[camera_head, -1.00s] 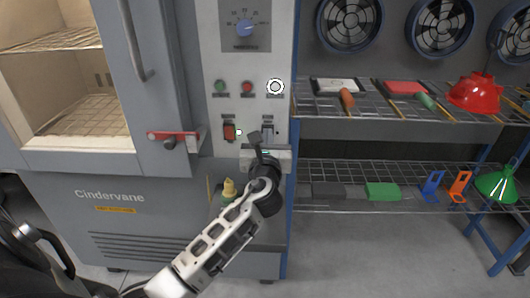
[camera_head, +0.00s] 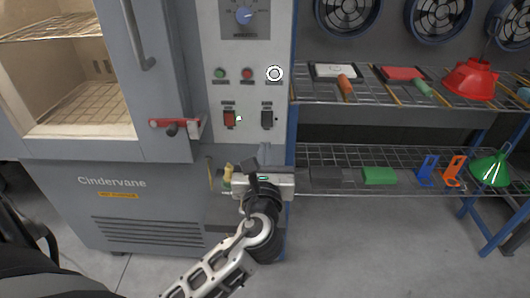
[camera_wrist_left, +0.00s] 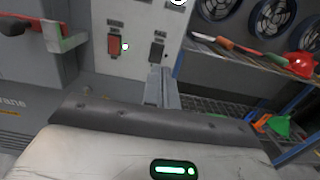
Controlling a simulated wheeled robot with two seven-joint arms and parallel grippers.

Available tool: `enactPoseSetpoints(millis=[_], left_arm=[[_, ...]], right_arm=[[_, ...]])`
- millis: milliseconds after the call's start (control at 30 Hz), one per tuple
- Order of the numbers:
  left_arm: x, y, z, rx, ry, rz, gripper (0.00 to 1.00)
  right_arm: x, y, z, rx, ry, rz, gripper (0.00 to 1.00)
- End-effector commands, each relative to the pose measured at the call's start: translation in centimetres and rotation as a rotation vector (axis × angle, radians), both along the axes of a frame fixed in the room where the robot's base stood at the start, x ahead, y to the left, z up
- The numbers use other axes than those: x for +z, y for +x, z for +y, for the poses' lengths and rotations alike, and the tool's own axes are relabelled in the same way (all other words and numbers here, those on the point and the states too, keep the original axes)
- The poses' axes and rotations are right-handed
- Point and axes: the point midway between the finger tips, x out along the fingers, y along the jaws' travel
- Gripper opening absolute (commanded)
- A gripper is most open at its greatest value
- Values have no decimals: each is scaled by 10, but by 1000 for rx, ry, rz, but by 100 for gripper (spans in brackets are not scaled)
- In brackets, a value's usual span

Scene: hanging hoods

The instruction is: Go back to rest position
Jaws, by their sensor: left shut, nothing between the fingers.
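My left gripper (camera_head: 264,152) is in front of the lower control panel of the grey oven (camera_head: 110,215). Its fingers point up and away from me, and they are shut and empty. They also show in the left wrist view (camera_wrist_left: 162,88), below the black rocker switch (camera_wrist_left: 157,52). In the head view the gripper is apart from that switch (camera_head: 267,118) and below it. A red rocker switch (camera_head: 229,119) with a lit green lamp sits to its left. My right gripper is not in view.
A blue-framed rack (camera_head: 410,190) at the right carries hand tools, a red funnel (camera_head: 470,78) and a green funnel (camera_head: 491,167). The floor (camera_head: 380,260) below the rack is clear.

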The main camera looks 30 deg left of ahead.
Motion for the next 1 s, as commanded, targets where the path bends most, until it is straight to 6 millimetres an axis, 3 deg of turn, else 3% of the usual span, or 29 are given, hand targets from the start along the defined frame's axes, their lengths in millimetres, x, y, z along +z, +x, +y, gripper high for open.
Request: enactPoseSetpoints(millis=[333,467,567,733,900,1000], left_arm=[[-3,0,-1,-6,-20,0,0],[-30,-6,-9,-61,-236,-11,0],[-70,-19,-25,-111,-612,-30,0],[-136,-63,-67,-37,-1470,-86,0],[-171,-113,-105,278,-2257,-192,0],[-178,-135,-119,500,-2580,-271,0]], right_arm=[[2,0,0,0,0,-4,51],[3,1,0,0,0,-5,51],[4,1,0,1,0,-5,51],[5,0,0,1,-3,-4,51],[3,-1,-1,1,-8,3,51],[1,-2,-1,2,-10,8,51]])
